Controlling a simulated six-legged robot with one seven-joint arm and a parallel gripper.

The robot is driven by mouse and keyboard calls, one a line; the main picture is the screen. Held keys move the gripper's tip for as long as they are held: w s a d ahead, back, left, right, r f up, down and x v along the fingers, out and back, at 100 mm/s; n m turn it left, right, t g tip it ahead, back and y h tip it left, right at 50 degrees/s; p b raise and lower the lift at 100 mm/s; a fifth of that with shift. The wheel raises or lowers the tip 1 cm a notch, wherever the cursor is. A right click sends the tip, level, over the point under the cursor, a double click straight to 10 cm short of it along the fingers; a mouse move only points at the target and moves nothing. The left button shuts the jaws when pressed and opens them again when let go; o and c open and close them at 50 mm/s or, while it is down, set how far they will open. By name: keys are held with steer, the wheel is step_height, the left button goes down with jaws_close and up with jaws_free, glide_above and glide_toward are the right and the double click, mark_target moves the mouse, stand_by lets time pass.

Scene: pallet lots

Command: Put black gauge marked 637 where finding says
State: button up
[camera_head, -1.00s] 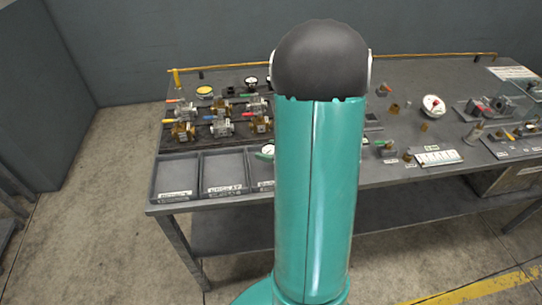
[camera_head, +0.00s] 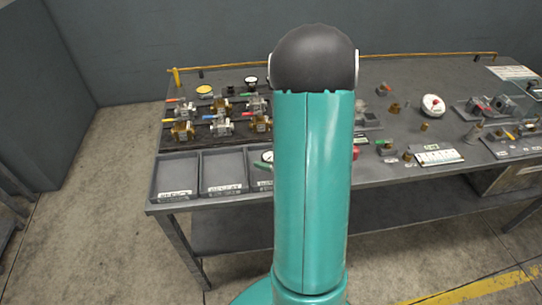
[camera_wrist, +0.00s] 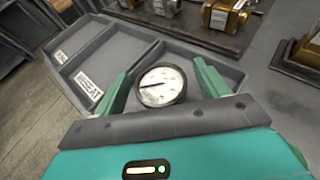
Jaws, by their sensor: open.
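A round gauge (camera_wrist: 162,86) with a white dial and dark rim lies between the fingers of my gripper (camera_wrist: 164,82) in the wrist view. The fingers are open, one on each side of it; I cannot tell whether either touches it. Its number is not legible. In the head view a gauge (camera_head: 266,156) shows at the third tray, partly hidden by my arm. The left tray (camera_head: 173,178) and middle tray (camera_head: 222,172) look empty. A label, seemingly "RESEAT" (camera_wrist: 89,86), is on a tray. A white card (camera_head: 440,155), unreadable here, lies on the bench.
Several valves (camera_head: 220,125) with coloured handles stand on a dark board behind the trays. A yellow-topped part (camera_head: 204,90) and another white-faced round part (camera_head: 433,105) sit farther back. Fixtures (camera_head: 490,104) crowd the right. A rail (camera_head: 400,55) runs along the back edge.

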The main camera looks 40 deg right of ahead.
steer(key=shift+r, duration=0.1)
steer(key=shift+s+r, duration=0.15)
steer(key=v, duration=1.1)
steer(key=shift+s+a+r, duration=0.1)
steer(key=shift+a+r, duration=0.15)
steer(key=shift+a, duration=0.05)
steer(key=w+a+r+n+g+y, duration=0.2)
steer(key=a+r+n+g+y, duration=0.15)
steer(key=a+n, duration=0.5)
steer(key=w+a+r+n+g+y, duration=0.15)
steer(key=a+n+g, duration=0.25)
steer(key=a+n, duration=0.45)
steer(key=s+a+r+n+h, duration=0.4)
steer(key=a+r+n+h, duration=0.3)
steer(key=n, duration=0.9)
steer(key=a+r, duration=0.3)
steer(key=a, duration=0.1)
steer(key=shift+a+n+h, duration=0.3)
steer(key=shift+a+n, duration=0.1)
